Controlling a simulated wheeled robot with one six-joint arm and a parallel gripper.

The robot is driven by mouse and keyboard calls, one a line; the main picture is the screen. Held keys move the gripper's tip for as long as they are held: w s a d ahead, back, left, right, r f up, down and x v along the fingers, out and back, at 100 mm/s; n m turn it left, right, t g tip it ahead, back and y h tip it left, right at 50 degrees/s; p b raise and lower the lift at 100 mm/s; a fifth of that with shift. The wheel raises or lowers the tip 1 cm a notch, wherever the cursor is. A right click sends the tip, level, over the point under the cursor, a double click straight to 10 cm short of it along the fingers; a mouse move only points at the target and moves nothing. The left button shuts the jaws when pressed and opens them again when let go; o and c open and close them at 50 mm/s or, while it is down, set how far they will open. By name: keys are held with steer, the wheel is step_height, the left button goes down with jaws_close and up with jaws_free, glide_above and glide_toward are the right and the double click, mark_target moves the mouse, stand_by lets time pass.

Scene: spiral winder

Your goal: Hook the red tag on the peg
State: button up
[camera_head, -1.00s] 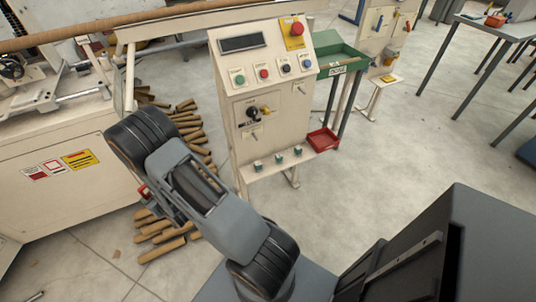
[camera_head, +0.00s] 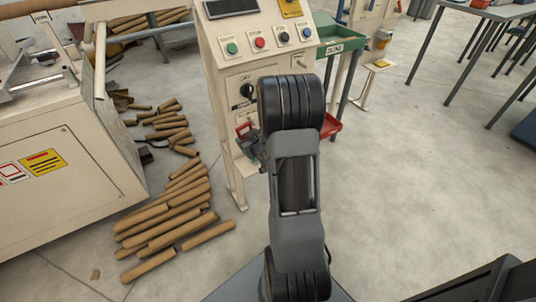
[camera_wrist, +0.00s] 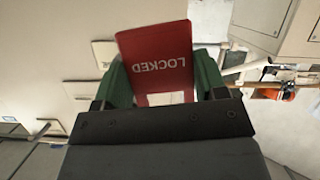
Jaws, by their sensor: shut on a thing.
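The red tag (camera_wrist: 160,58) reads LOCKED, upside down in the wrist view, and has a pale strip at its near end. My gripper (camera_wrist: 162,85) is shut on it, with a green finger on each side. In the head view the tag (camera_head: 243,128) shows as a small red patch at my gripper (camera_head: 250,143), in front of the cream control cabinet (camera_head: 225,100). A small pale peg-like pin (camera_head: 300,63) sticks out of the cabinet front, up and right of the tag. My arm hides the cabinet's lower right front.
Colored buttons and a black knob (camera_head: 247,90) are on the cabinet. A green DONE tray (camera_head: 335,47) and a red bin (camera_head: 331,126) are at its right. Cardboard tubes (camera_head: 165,220) lie on the floor at left.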

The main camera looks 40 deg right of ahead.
steer(key=s+d+f+h+b, duration=0.1)
steer(key=s+d+f+b, duration=0.15)
steer(key=d, duration=0.35)
steer(key=w+d+b, duration=0.1)
steer(key=w+b, duration=0.1)
steer(key=w, duration=0.6)
steer(key=shift+w+d+f, duration=0.3)
steer(key=shift+f, duration=0.05)
stand_by(0.4)
steer(key=shift+w+f, duration=0.1)
stand_by(0.8)
steer(key=o, duration=1)
steer(key=p+v, duration=0.3)
steer(key=v, duration=1.1)
